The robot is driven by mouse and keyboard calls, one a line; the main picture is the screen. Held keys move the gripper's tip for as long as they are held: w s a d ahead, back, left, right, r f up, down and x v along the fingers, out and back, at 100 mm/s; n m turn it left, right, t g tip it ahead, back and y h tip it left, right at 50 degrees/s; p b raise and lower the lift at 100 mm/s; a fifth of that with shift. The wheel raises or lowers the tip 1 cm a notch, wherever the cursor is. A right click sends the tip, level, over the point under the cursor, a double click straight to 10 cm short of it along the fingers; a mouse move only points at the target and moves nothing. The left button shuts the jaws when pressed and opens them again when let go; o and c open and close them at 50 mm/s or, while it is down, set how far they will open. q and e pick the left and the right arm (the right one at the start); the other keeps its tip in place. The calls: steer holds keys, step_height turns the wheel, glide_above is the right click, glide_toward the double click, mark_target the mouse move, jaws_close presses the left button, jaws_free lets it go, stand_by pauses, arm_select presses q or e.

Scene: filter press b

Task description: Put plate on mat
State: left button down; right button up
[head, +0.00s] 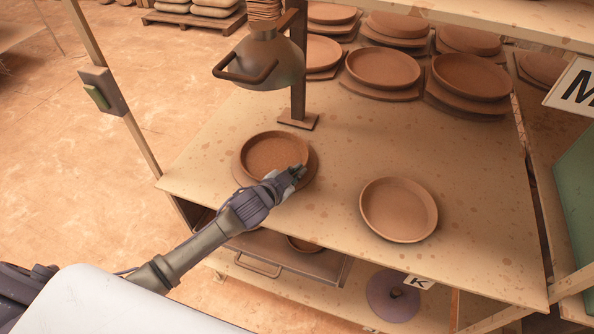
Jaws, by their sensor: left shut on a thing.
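A brown round plate (275,150) with a raised rim is over a flat round brown mat (239,171) on the worktable. A second, similar plate (399,209) lies on the bare table to the right. My right gripper is not in view.
A press with a domed metal head (258,62) and handle hangs behind the mat, beside a post (298,70). Stacked plates (383,68) line the back of the table. A drawer (290,258) is below the front edge. The table between the two plates is clear.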

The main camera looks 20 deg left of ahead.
arm_select(q)
steer(key=c, duration=1.8)
jaws_free()
steer(key=shift+f, duration=0.15)
steer(key=o, duration=0.5)
steer(key=shift+r, duration=0.25)
steer(key=b+v, duration=0.1)
steer(key=v, duration=0.9)
steer(key=shift+s+a, duration=0.15)
steer(key=shift+s, duration=0.2)
steer(key=shift+s+a+r, duration=0.15)
steer(key=shift+s+r, duration=0.15)
steer(key=shift+s, duration=0.3)
